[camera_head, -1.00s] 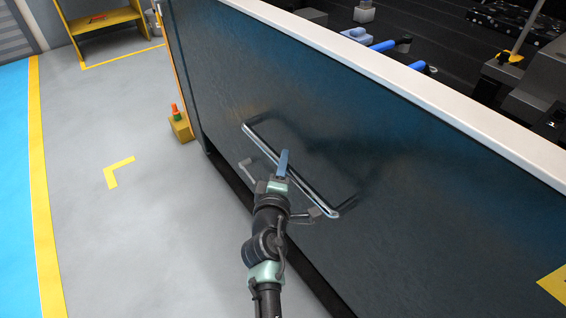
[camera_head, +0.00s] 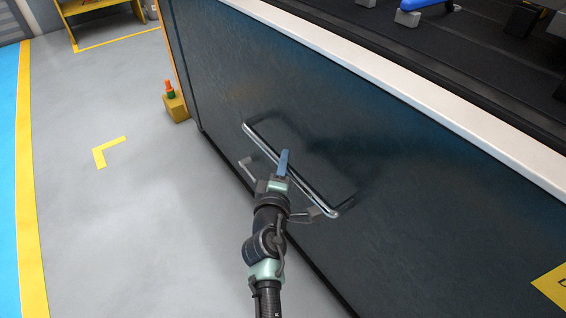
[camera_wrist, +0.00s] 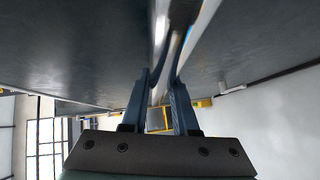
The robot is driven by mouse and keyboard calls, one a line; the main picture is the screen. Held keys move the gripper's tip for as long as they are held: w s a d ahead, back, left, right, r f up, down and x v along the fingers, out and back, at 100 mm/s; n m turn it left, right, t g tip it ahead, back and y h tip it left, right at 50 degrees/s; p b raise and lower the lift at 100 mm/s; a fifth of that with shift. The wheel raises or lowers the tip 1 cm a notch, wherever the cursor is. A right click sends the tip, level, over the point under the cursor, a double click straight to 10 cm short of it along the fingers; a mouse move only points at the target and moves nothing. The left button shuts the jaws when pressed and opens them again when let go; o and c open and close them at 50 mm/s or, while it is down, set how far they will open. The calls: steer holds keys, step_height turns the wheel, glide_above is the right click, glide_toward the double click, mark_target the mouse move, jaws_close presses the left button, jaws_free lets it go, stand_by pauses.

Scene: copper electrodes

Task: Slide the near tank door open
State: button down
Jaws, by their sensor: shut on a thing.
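The near tank door (camera_head: 400,190) is a large dark panel filling the right half of the head view. A long metal bar handle (camera_head: 259,141) stands out from its face. My gripper (camera_head: 283,163) reaches up from below and is shut on the middle of the handle. In the wrist view, the blue fingers of my gripper (camera_wrist: 161,88) straddle the shiny handle bar (camera_wrist: 160,30). The fingertips partly hide the bar, and I cannot tell how far the door stands open.
A white ledge (camera_head: 400,93) runs along the top, with dark equipment and a blue part (camera_head: 423,4) beyond. A yellow box (camera_head: 176,107) with an orange and green top stands by the panel's far end. The grey floor (camera_head: 110,230) at left is clear.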

steer(key=shift+s+f, duration=0.15)
steer(key=shift+f, duration=0.2)
steer(key=c, duration=0.8)
jaws_free()
steer(key=shift+c, duration=0.2)
steer(key=shift+o, duration=0.8)
steer(key=shift+r, duration=0.25)
steer(key=s+a+r+p, duration=0.1)
steer(key=s+a+p, duration=0.1)
steer(key=s, duration=1)
steer(key=shift+s+r+p, duration=0.3)
steer(key=shift+r+p, duration=0.1)
steer(key=shift+p, duration=0.1)
